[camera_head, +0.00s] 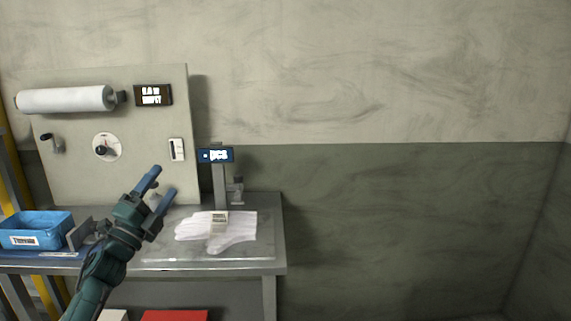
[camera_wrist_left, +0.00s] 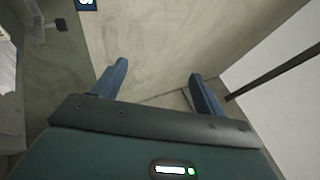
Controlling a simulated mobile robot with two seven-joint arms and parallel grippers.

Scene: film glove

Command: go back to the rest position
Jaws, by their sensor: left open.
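My left gripper (camera_head: 158,190) is open in the head view, its two blue fingers apart and pointing up and right. It is in front of the board and left of the white gloves (camera_head: 236,234), which lie on the metal table (camera_head: 262,261). In the left wrist view, the gripper (camera_wrist_left: 158,85) shows both fingers spread with nothing between them. My right gripper is not in either view.
A blue bin (camera_head: 38,226) stands at the table's left. A board (camera_head: 75,165) behind holds a white film roll (camera_head: 66,99) and a dial (camera_head: 107,147). A small display (camera_head: 216,155) stands on a post behind the gloves. The area right of the table is clear.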

